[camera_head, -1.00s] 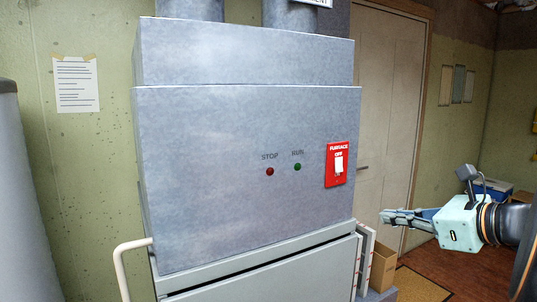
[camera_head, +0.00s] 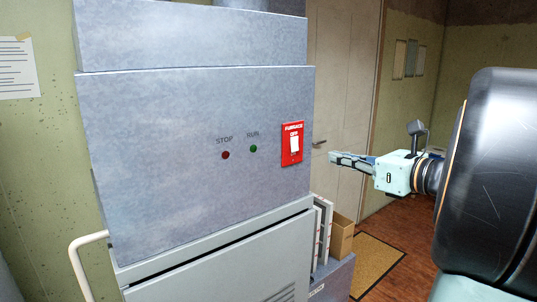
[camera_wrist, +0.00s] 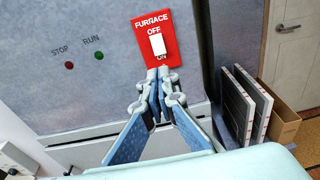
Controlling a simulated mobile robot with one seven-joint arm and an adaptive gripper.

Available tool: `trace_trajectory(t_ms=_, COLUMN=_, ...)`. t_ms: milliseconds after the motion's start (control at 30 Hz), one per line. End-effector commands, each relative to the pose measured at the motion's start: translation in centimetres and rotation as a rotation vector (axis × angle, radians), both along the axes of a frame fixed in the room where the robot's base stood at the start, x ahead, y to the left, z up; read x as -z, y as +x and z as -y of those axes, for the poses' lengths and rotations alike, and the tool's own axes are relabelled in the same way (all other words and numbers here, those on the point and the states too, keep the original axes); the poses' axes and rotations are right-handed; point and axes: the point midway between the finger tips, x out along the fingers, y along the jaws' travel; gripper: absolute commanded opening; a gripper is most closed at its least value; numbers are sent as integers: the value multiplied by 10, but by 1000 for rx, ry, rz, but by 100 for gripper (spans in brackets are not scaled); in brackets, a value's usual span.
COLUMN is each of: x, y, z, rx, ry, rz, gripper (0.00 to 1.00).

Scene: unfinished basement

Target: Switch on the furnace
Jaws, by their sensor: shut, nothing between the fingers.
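The furnace (camera_head: 170,200) is a large grey metal cabinet. Its red switch plate (camera_head: 292,144) is on the right of the front face, with a white toggle (camera_head: 295,145) in the middle. In the wrist view the toggle (camera_wrist: 158,44) sits between the words OFF above and ON below. A red STOP light (camera_head: 225,155) and a green RUN light (camera_head: 253,149) are left of the plate. My gripper (camera_head: 332,157) is shut and empty, pointing at the furnace, right of the plate. In the wrist view its fingertips (camera_wrist: 158,74) appear just below the plate; contact is not clear.
A white pipe (camera_head: 88,242) bends out at the furnace's lower left. Filter panels (camera_head: 322,235) and a cardboard box (camera_head: 341,236) stand at its lower right, near a mat (camera_head: 372,262). A door (camera_head: 345,90) is behind.

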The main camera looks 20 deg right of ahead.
Motion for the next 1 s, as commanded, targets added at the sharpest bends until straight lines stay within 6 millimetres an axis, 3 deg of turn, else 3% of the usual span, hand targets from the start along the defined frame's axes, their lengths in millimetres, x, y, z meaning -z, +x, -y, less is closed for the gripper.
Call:
trace_trajectory(t_ms=300, x=8, y=65, z=-24, rx=-3, ry=1, rz=-1, gripper=0)
trace_trajectory(t_ms=500, x=11, y=93, z=-34, rx=-2, ry=1, rz=0, gripper=0)
trace_trajectory(t_ms=700, x=13, y=105, z=-38, rx=-1, ry=-2, rz=1, gripper=0)
trace_trajectory(t_ms=1000, x=13, y=106, z=-39, rx=0, ry=-2, rz=1, gripper=0)
